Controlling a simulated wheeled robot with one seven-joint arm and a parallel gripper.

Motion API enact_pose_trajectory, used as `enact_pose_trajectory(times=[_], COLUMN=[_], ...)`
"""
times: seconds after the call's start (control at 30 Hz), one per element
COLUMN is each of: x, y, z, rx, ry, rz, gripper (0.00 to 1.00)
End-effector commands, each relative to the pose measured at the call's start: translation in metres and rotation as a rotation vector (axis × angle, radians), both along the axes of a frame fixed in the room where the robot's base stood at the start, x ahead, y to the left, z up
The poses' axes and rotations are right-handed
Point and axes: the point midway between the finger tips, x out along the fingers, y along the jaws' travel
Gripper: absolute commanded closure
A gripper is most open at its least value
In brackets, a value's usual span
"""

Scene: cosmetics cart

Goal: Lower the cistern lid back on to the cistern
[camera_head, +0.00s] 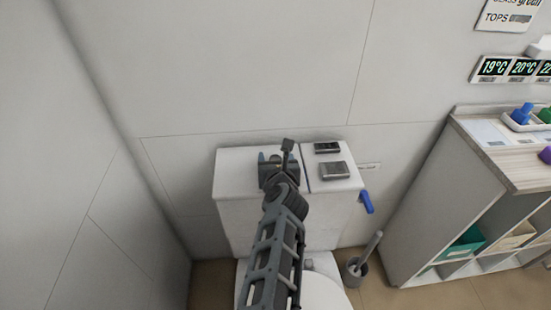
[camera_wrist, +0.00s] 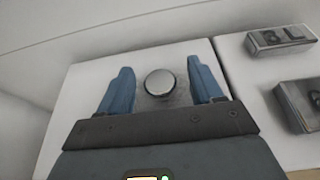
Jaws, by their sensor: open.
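The white cistern (camera_head: 240,225) stands against the back wall. Its lid (camera_head: 235,163) is the left part of the white top and appears to lie flat, level with the right part across a thin seam. A round silver knob (camera_wrist: 160,84) sits on the lid in the wrist view. My gripper (camera_head: 281,161) is over the lid. In the wrist view my gripper (camera_wrist: 160,68) is open, one blue finger on each side of the knob, with gaps between. In the head view my gripper hides the knob.
Two small grey boxes (camera_head: 333,170) (camera_head: 327,148) lie on the right part of the top. A blue lever (camera_head: 366,202) sticks out at the cistern's right side. A toilet brush (camera_head: 358,265) stands on the floor. A shelf unit (camera_head: 430,215) is at the right.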

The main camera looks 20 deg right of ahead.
Motion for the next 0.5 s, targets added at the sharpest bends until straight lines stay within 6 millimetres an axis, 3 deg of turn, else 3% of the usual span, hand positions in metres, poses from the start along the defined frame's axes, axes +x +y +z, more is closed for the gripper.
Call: enact_pose_trajectory(times=[0.27,0.5], x=[-0.011,-0.043], y=[0.005,0.015], z=[0.004,0.016], rx=[0.001,0.001], ry=[0.001,0.0], rz=[0.002,0.002], gripper=[0.35,0.35])
